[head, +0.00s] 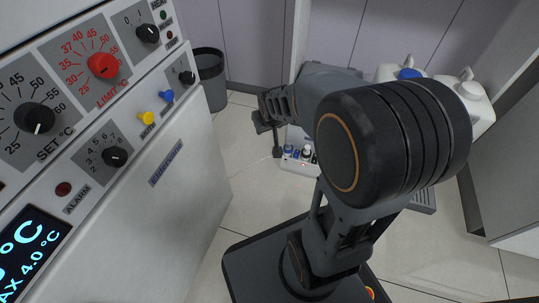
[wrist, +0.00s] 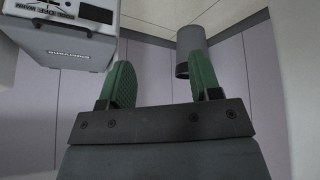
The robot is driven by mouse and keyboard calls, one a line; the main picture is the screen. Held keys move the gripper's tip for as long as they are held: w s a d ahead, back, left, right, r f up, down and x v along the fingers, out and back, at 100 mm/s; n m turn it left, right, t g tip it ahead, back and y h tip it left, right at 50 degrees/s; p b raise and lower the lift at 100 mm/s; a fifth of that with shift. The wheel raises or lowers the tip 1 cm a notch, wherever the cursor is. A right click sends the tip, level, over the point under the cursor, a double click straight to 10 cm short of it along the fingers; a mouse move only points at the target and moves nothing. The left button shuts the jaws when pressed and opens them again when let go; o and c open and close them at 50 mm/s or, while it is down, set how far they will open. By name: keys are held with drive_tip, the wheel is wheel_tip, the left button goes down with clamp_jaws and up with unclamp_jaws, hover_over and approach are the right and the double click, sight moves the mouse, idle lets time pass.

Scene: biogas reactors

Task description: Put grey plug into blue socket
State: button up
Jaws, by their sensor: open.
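My gripper (wrist: 157,75) is open in the wrist view, with two green-padded fingers apart and nothing between them. In the head view my gripper (head: 268,116) shows small and dark beyond my arm, at the left end of the wrist. A low white socket block (head: 298,166) is on the floor behind my arm, with small blue and dark pieces along its top. My arm hides its right part. I cannot tell which piece is the blue socket. I cannot make out the grey plug in either view.
A grey bin (head: 211,80) stands by the wall. White jugs (head: 468,95) stand at the right. Tiled floor is clear beside the cabinet.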

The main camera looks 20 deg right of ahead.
drive_tip(key=s+a+r+g, duration=0.1)
drive_tip(key=s+a+r, duration=0.1)
drive_tip(key=s, duration=0.4)
drive_tip(key=s+a+r+g+y, duration=0.1)
drive_tip(key=s+a+g, duration=0.1)
drive_tip(key=s, duration=0.5)
drive_tip(key=shift+s+a+r+n, duration=0.3)
drive_tip(key=shift+a+r, duration=0.1)
drive_tip(key=shift+a, duration=0.5)
drive_tip(key=w+d+r+m+t+p, duration=0.1)
drive_tip(key=w+r+m+t+p, duration=0.15)
drive_tip(key=r+p, duration=1)
drive_tip(key=w+r+m+t+y+p, duration=0.15)
drive_tip(key=w+r+p, duration=0.25)
drive_tip(key=r+p, duration=0.8)
drive_tip(key=w+d+r+m+t+p, duration=0.1)
drive_tip(key=w+r+m+t+p, duration=0.15)
drive_tip(key=r+p, duration=1)
drive_tip(key=s+a+r+n+g+h+p, duration=0.1)
drive_tip(key=s+r+n+g, duration=0.3)
drive_tip(key=s, duration=0.5)
drive_tip(key=a+n+g+p, duration=0.1)
drive_tip(key=n, duration=0.1)
drive_tip(key=shift+s+a+n, duration=0.15)
drive_tip(key=shift+n, duration=0.2)
drive_tip(key=shift+r+g, duration=0.1)
drive_tip(key=shift+g, duration=0.15)
